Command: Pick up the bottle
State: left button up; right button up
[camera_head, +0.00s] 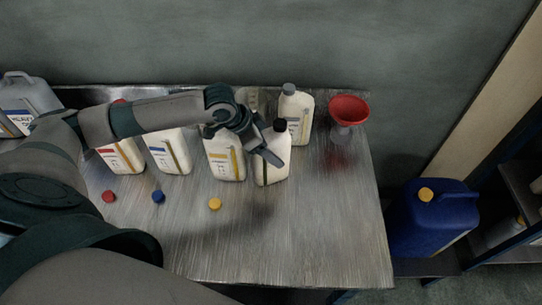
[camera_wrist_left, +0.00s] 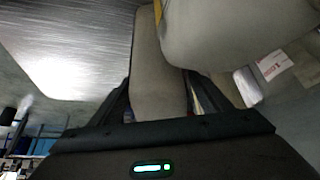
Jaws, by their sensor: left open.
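A white bottle with a black cap (camera_head: 271,172) stands upright on the metal table. My left gripper (camera_head: 264,149) comes in from the left at the height of its upper part and partly covers it. In the left wrist view the open jaws (camera_wrist_left: 160,105) have a pale bottle body (camera_wrist_left: 158,65) between them; whether the fingers touch it I cannot tell. A second pale bottle with a yellow mark (camera_wrist_left: 235,30) is close on the right there. In the head view the yellow-labelled bottle (camera_head: 226,163) stands just left of the black-capped one. My right gripper is not in view.
A grey-capped bottle (camera_head: 297,108) and a red funnel (camera_head: 349,110) are behind and to the right. Blue-labelled (camera_head: 172,156) and red-labelled (camera_head: 123,157) bottles stand left. Loose red (camera_head: 109,197), blue (camera_head: 158,197) and yellow (camera_head: 215,204) caps lie in front. The table's front right (camera_head: 330,240) is clear.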

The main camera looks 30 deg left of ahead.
pick_arm(q)
jog(key=shift+w+d+f, duration=0.1)
jog(key=shift+f, duration=0.15)
grip_shut()
jog(key=shift+r, duration=0.1)
dwell(0.3)
jog(key=shift+w+r, duration=0.1)
jog(key=shift+r, duration=0.05)
jog(key=shift+r+b, duration=0.65)
jog(key=shift+r, duration=0.55)
jog(key=s+d+r+b, duration=0.2)
jog(key=d+r+b, duration=0.1)
jog(key=d+r, duration=0.5)
jog(key=d, duration=0.3)
jog(key=shift+s+d+r, duration=0.15)
jog(key=shift+s+d, duration=0.05)
jog(key=shift+s, duration=0.1)
